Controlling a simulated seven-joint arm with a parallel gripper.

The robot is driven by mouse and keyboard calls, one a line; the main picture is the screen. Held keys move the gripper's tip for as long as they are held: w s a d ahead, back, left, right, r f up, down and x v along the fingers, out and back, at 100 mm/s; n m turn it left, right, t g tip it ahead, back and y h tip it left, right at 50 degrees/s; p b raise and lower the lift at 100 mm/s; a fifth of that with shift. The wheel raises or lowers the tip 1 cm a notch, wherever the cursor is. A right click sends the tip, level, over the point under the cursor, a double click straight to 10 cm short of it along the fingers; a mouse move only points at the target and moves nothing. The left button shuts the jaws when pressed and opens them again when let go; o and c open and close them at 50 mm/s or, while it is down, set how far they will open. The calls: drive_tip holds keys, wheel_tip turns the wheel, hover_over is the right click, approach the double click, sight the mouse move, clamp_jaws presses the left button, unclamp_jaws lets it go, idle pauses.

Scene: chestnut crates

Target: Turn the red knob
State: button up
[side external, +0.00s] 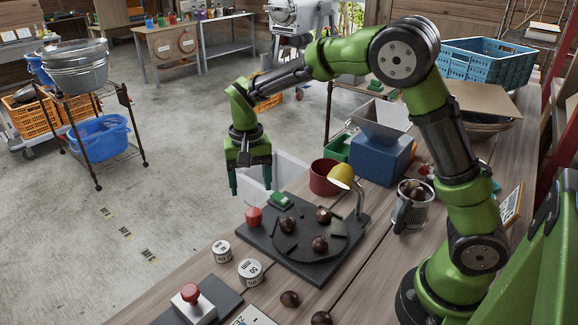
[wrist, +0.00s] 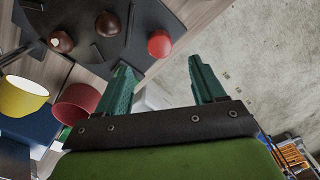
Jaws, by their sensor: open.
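The red knob (side external: 254,217) is a short red cylinder at the left corner of a dark board (side external: 300,270) on the wooden table. In the wrist view the red knob (wrist: 159,44) shows beyond the fingertips, roughly between their lines. My gripper (side external: 251,188) has green fingers pointing down, spread apart with nothing between them. It hangs above the knob, apart from it. The gripper also shows in the wrist view (wrist: 161,75). A second red knob-like button (side external: 191,293) sits on a small white box at the table's front.
White weights (side external: 250,271) stand in front.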

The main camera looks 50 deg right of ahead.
wheel_tip(320, 180, up, 9)
idle(0.5)
drive_tip(key=s+d+r+n+t+y, duration=0.1)
drive_tip(key=s+t, duration=0.2)
drive_tip(key=s, duration=0.7)
drive_tip(key=s+d+r+n+t+y, duration=0.1)
drive_tip(key=s+t, duration=0.3)
drive_tip(key=s, duration=0.6)
drive_tip(key=shift+s+r+n, duration=0.35)
drive_tip(key=shift+r+n, duration=0.2)
drive_tip(key=shift+n, duration=0.15)
drive_tip(key=shift+d, duration=0.1)
